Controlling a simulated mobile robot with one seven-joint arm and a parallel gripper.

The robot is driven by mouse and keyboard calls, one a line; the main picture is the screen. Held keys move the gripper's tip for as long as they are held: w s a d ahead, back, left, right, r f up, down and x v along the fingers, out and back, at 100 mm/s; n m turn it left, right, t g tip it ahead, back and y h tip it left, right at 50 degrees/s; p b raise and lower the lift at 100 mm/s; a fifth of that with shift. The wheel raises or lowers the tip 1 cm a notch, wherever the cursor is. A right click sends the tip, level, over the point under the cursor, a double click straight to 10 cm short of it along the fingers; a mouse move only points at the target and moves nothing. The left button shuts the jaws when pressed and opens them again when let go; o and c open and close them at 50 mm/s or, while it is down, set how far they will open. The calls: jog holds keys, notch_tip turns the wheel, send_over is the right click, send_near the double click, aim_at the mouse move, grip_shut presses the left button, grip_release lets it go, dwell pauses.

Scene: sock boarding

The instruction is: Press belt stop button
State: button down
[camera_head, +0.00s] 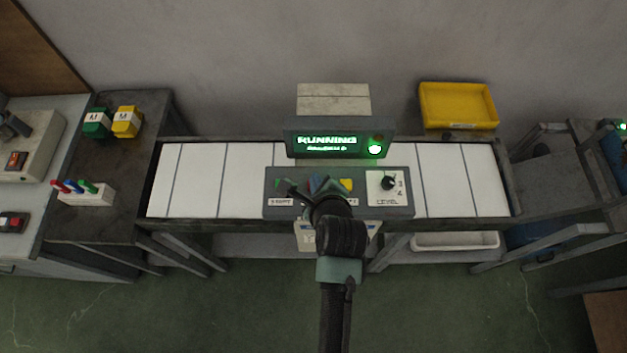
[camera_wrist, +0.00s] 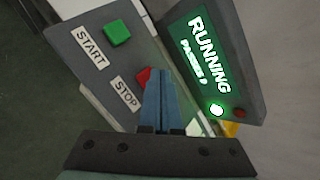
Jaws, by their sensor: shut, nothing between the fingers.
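The control panel (camera_head: 283,209) stands at the front middle of the belt (camera_head: 458,185). In the wrist view, a red button (camera_wrist: 143,76) sits beside the STOP label (camera_wrist: 126,94), and a green button (camera_wrist: 117,33) sits beside the START label (camera_wrist: 90,46). My gripper (camera_wrist: 160,74) is shut and empty, its blue fingertips beside the red button and partly covering it. I cannot tell whether they touch it. The display (camera_head: 327,139) reads RUNNING and has a lit green lamp (camera_head: 375,149). In the head view, my arm hides much of the panel's middle.
A black knob (camera_head: 389,183) on a white LEVEL plate sits at the panel's right. A yellow tray (camera_head: 458,104) stands behind the belt. Green (camera_head: 97,122) and yellow (camera_head: 127,121) blocks marked M stand on the left table. A yellow part (camera_head: 346,185) shows on the panel near my gripper.

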jog(key=shift+f, duration=0.55)
dwell(0.4)
jog(key=shift+r+p, duration=0.85)
jog(key=shift+r, duration=0.15)
notch_tip(320, 180, up, 5)
jog(key=p, duration=0.5)
dwell(0.4)
dwell(0.4)
